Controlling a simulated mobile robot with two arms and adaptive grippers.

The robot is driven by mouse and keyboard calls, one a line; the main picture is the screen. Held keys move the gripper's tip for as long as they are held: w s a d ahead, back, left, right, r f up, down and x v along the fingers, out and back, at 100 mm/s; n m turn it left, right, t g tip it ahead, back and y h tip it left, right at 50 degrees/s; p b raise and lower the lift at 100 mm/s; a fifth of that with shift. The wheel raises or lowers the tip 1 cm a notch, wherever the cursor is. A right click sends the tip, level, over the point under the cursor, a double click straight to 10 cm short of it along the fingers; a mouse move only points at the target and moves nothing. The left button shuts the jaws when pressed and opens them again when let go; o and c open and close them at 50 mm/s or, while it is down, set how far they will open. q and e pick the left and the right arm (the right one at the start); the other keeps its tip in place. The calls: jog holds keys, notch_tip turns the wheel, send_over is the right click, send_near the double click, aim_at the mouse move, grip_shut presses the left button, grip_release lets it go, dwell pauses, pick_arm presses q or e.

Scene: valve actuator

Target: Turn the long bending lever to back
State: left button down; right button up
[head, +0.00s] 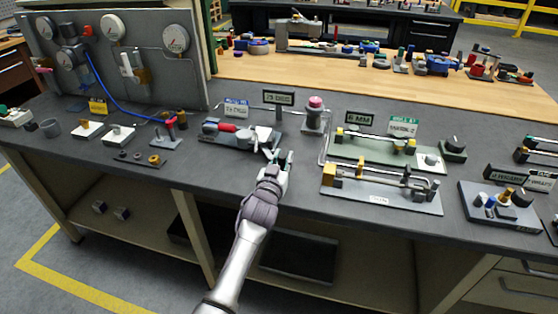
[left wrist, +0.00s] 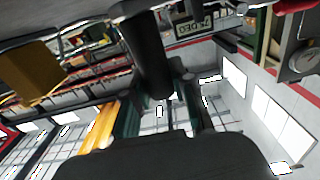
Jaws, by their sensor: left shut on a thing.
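A tube-bender-like device (head: 242,140) with a red-handled part (head: 227,127) sits on the dark grey bench. My left gripper (head: 279,158) reaches in from the front and is at the right end of this device. In the left wrist view a dark round bar (left wrist: 150,58) runs between the two fingers of my left gripper (left wrist: 163,115), and they are shut on it. It appears to be the long bending lever, but the gripper hides most of it in the head view. My right gripper is not in view.
A post with a pink knob (head: 315,112) stands just behind and right of the gripper. A rig with a yellow block (head: 375,190) lies to the right. A gauge panel (head: 120,60) stands at the back left. The bench front between device and rig is mostly clear.

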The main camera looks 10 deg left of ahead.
pick_arm(q)
jog(key=shift+s+a+f, duration=0.1)
jog(key=shift+s+a, duration=0.05)
jog(key=shift+a, duration=0.05)
jog(key=c, duration=1.3)
grip_release()
jog(key=shift+s+a, duration=0.15)
jog(key=shift+a, duration=0.05)
jog(key=o, duration=0.3)
jog(key=shift+o, duration=0.3)
jog(key=shift+d, duration=0.1)
jog(key=shift+s, duration=0.25)
jog(key=s, duration=1.1)
jog(key=shift+s+a, duration=0.2)
jog(key=shift+s, duration=0.05)
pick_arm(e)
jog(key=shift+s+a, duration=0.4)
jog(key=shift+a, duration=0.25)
